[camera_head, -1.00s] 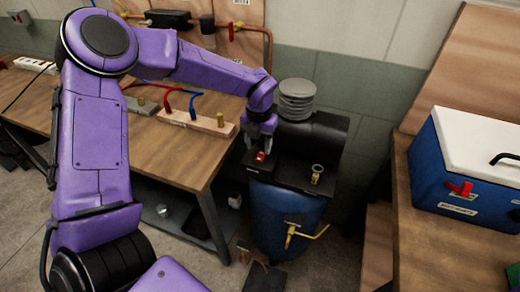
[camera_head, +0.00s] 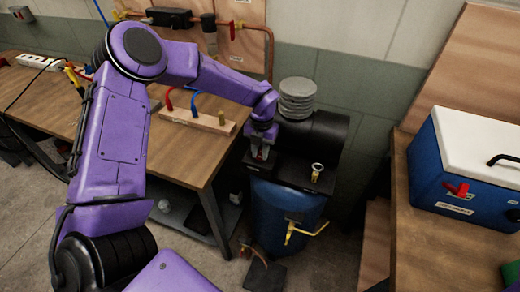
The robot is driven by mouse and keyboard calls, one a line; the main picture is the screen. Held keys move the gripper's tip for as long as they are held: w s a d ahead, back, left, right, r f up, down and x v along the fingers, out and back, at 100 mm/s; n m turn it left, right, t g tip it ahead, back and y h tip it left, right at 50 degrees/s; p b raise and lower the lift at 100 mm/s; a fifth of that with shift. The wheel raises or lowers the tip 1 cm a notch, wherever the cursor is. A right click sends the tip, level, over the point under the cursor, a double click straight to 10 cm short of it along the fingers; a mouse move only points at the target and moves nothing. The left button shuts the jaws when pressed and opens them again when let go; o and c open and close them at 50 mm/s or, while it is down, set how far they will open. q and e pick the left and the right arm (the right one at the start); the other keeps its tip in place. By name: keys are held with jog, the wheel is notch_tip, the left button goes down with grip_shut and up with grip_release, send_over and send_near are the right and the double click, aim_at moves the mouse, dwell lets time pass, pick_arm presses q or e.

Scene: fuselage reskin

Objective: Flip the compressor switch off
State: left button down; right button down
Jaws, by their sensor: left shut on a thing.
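The compressor stands between the bench and the right-hand counter. It has a blue tank (camera_head: 272,212), a black motor body (camera_head: 328,135) and a grey finned cylinder (camera_head: 297,98). A black switch box (camera_head: 255,164) sits at its left top edge. My left gripper (camera_head: 261,152) points down at this box, its fingers shut on the compressor switch. The red switch itself is hidden behind the fingers, so its position cannot be seen. My right gripper is not in view.
A brass-topped gauge fitting (camera_head: 317,170) stands right of the switch box, and a yellow valve handle (camera_head: 305,232) sticks out from the tank. The wooden bench (camera_head: 180,160) is at left. A blue cooler (camera_head: 455,180) with a white lid sits at right.

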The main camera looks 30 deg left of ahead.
pick_arm(q)
jog(key=shift+w+a+g, duration=0.1)
jog(key=shift+w+g, duration=0.2)
jog(key=shift+g, duration=0.4)
jog(key=shift+r+g+h, duration=0.1)
jog(key=shift+g+h, duration=0.2)
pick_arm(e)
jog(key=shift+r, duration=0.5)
pick_arm(q)
jog(key=c, duration=0.9)
grip_release()
jog(key=b+v, duration=0.2)
jog(key=v, duration=0.8)
jog(key=shift+r, duration=0.3)
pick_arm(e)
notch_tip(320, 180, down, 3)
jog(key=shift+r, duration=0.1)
pick_arm(q)
jog(key=shift+f, duration=0.1)
